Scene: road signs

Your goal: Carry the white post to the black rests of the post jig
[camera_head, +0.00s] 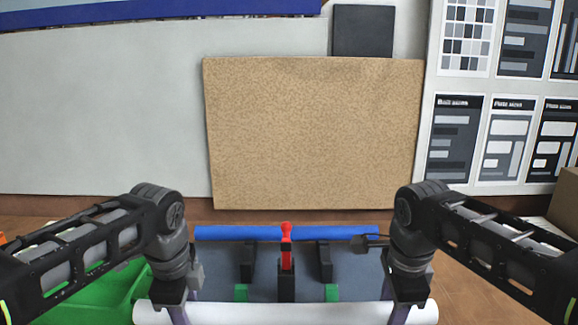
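The white post (290,313) lies level across the bottom of the head view, close to me. My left gripper (180,308) is shut on it near its left end, with fingers on both sides. My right gripper (396,308) is shut on it near its right end. Beyond the post is the post jig on a dark grey board. Its two black rests (249,262) (323,262) stand apart, left and right of a red clamp (286,247) on a black block (286,287). The post is on the near side of the rests. Its underside is hidden.
A blue bar (240,232) runs behind the rests. Small green blocks (241,293) (332,293) stand in front of them. A green bin (105,298) is at left, partly behind my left arm. A small dark object (368,243) lies by my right wrist. A tan board (313,132) stands behind.

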